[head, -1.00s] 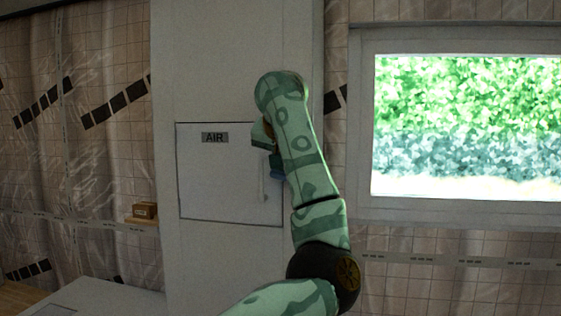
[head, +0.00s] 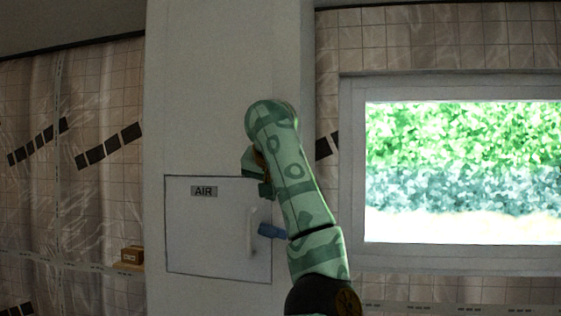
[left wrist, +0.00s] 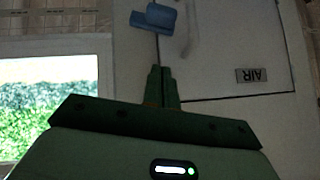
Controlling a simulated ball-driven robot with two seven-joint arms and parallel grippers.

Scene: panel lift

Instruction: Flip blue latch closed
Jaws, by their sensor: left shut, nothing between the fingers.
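The blue latch (head: 272,231) sits at the right edge of the white AIR panel (head: 215,250), beside its pale handle. It lies roughly sideways across the panel's edge, its right end partly close to my arm. In the left wrist view the latch (left wrist: 152,18) is at the top, across the panel's seam. My left gripper (head: 264,188) is above the latch near the panel's upper right corner, apart from it. In the left wrist view its fingers (left wrist: 162,72) are together and empty, with a gap to the latch. My right gripper is in neither view.
The panel's pale vertical handle (head: 252,234) is just left of the latch. A bright window (head: 460,170) is at the right. A small brown box (head: 132,255) stands on a ledge at the left. The wall above the panel is clear.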

